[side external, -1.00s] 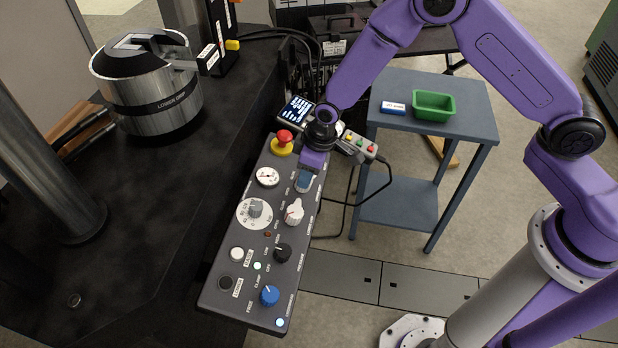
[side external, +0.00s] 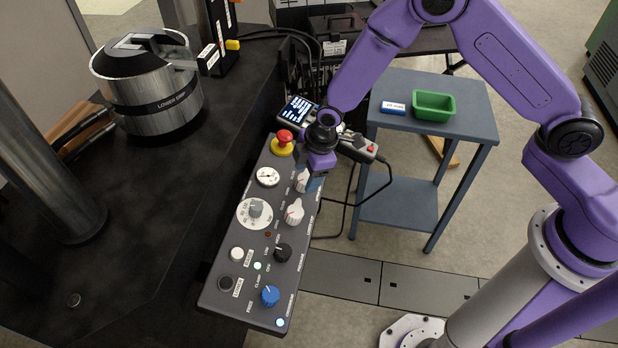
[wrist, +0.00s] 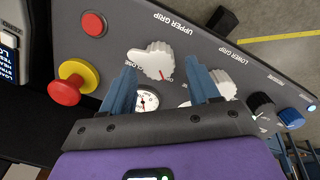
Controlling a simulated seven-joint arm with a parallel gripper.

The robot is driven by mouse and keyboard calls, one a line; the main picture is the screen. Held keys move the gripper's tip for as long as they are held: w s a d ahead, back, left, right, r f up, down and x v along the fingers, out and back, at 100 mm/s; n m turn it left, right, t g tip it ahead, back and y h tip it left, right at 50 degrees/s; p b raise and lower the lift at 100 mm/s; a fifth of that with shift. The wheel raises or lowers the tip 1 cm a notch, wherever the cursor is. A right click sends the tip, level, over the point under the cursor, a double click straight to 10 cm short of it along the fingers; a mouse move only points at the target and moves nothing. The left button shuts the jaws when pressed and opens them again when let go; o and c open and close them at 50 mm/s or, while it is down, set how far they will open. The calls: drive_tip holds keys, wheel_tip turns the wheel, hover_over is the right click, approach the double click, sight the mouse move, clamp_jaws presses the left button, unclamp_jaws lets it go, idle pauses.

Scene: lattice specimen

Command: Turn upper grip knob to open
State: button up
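The upper grip knob (wrist: 150,61) is a white ridged knob with a red mark, on the grey control panel (wrist: 195,45) beside the "UPPER GRIP" label. Its red mark points down and right in the wrist view, away from the "CLOSE" lettering at its left. In the side view the knob (side external: 301,183) is partly hidden by my gripper (side external: 312,180). In the wrist view my gripper (wrist: 162,72) is open, its blue fingers apart with the knob showing between and beyond their tips. I cannot tell whether they touch it.
The lower grip knob (wrist: 219,85) is close by, partly behind one finger. A red emergency button on a yellow base (wrist: 73,82) and a gauge (wrist: 147,100) are also near. A pendant with a screen (side external: 298,110) lies behind the panel. A side table (side external: 462,98) stands right.

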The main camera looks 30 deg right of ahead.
drive_tip(key=shift+d+r, duration=0.1)
idle(0.3)
drive_tip(key=shift+v, duration=2.7)
drive_tip(key=o, duration=0.5)
